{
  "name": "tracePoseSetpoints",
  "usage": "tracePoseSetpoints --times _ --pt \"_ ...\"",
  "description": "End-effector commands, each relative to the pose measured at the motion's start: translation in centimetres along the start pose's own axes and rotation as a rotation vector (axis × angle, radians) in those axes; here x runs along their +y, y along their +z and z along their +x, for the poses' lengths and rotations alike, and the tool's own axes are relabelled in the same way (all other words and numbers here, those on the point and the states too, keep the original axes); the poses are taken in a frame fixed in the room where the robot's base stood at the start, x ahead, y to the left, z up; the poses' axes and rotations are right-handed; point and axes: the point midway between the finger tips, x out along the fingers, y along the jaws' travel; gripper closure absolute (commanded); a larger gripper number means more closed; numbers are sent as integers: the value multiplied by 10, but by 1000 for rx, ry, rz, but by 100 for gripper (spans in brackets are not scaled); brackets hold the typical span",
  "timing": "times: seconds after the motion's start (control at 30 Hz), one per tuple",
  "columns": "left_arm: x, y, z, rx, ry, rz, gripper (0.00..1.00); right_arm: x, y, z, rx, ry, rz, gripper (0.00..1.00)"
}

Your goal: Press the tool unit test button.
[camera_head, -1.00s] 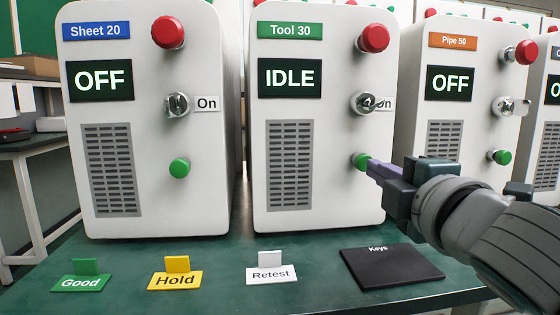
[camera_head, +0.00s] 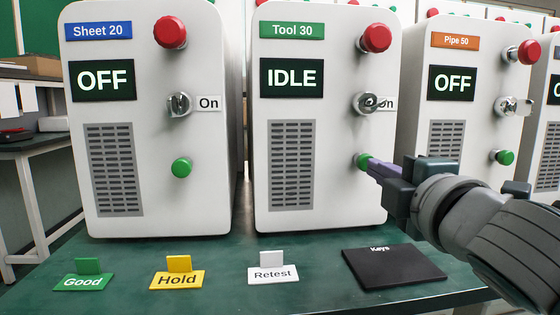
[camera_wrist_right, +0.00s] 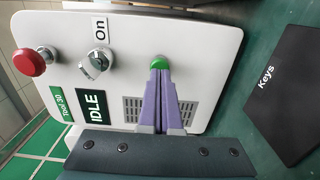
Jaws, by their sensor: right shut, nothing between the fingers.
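The Tool 30 unit (camera_head: 330,215) is a white box standing on the green table, with a display reading IDLE (camera_head: 291,77). Its green button (camera_head: 361,160) is low on the right of the front face. My right gripper (camera_head: 371,166) is shut and empty, its purple fingertips at the green button, touching it or very nearly so. In the right wrist view the fingertips (camera_wrist_right: 159,72) overlap the lower edge of the green button (camera_wrist_right: 159,62). A key switch (camera_head: 366,103) marked On and a red knob (camera_head: 376,39) sit above. My left gripper is not in view.
The Sheet 20 unit (camera_head: 160,215) stands left and the Pipe 50 unit (camera_head: 430,130) right, both displaying OFF. Good (camera_head: 84,281), Hold (camera_head: 178,279) and Retest (camera_head: 273,273) signs and a black Keys mat (camera_head: 395,270) lie on the table in front.

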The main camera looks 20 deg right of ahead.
Motion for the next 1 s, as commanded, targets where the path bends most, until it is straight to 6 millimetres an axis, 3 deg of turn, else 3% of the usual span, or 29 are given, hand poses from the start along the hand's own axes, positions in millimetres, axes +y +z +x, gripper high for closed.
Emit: tracePoseSetpoints --times 0.47,1.0 --pt "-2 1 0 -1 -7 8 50 1 0 17 1 1 0 100" --pt "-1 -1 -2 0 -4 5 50 0 0 19 0 0 1 100"
